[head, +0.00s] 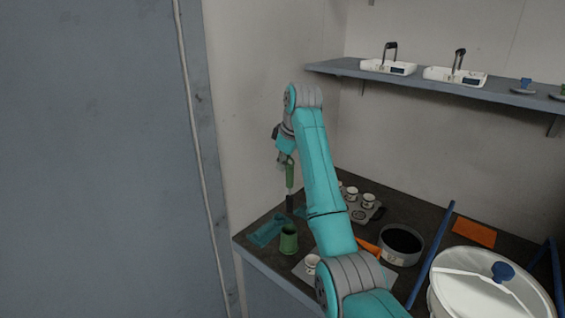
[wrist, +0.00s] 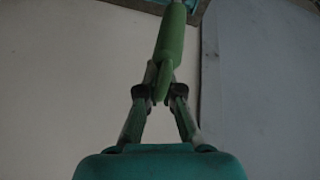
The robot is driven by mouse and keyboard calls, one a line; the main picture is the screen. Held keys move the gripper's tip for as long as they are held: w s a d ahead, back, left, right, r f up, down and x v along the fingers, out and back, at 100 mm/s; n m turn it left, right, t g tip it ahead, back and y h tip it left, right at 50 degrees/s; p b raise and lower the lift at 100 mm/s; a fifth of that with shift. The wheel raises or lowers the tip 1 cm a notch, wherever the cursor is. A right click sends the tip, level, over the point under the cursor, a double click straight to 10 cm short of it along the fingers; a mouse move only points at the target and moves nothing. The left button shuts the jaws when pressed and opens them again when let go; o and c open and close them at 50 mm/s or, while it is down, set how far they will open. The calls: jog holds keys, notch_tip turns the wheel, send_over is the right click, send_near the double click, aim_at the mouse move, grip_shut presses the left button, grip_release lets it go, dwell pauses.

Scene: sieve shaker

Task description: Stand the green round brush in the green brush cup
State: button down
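The green round brush (head: 290,177) hangs upright from my gripper (head: 286,160), green handle up and dark head down. The wrist view also shows its green handle (wrist: 171,42) between the fingertips of my gripper (wrist: 165,92), which are shut on it. The green brush cup (head: 289,241) stands upright on the dark table near its front left. In the head view the brush's dark lower end is above and behind the cup, apart from it. I do not see the cup in the wrist view.
A teal flat piece (head: 266,231) lies left of the cup. A small white cup (head: 312,262) stands to its right, and a tray (head: 362,214) with white cups is behind my arm. A dark round pan (head: 402,245), an orange mat (head: 474,234) and a white-lidded vessel (head: 480,292) are further right.

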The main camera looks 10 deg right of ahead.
aim_at(289, 178)
notch_tip(289, 178, down, 12)
jog(key=shift+r, duration=0.2)
dwell(1.2)
jog(key=c, duration=1.2)
grip_release()
jog(key=shift+c, duration=0.2)
jog(key=shift+v, duration=3.75)
jog(key=shift+f, duration=0.1)
